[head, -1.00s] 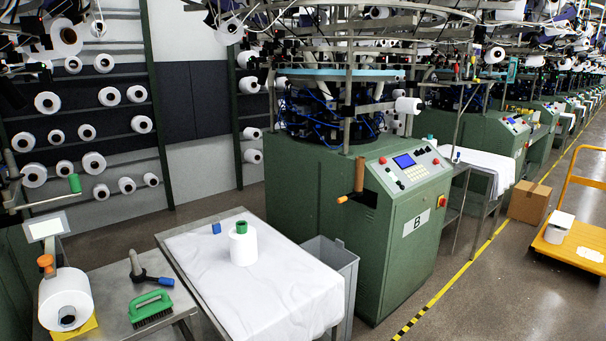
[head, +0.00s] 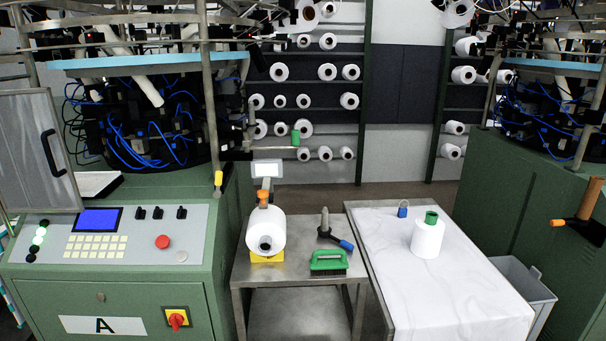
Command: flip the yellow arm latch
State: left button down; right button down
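A small yellow piece (head: 218,181), which looks like the yellow arm latch, shows at the right front edge of machine A (head: 240,220). It stands upright beside a thin metal post, above the control panel. A thin arm (head: 270,149) with a green cone (head: 296,138) reaches out to the right from the machine, higher up. The details of the latch are too small to tell. Neither of my grippers is in view.
Machine A's control panel (head: 195,230) has a red button (head: 162,242). A metal side table (head: 290,282) holds a yarn cone (head: 266,232) and a green brush (head: 328,261). A cloth-covered table (head: 390,230) holds another cone (head: 428,240). A grey bin (head: 535,287) stands to the right.

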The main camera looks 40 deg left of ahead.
aim_at(218, 176)
jog(key=u, duration=1.7)
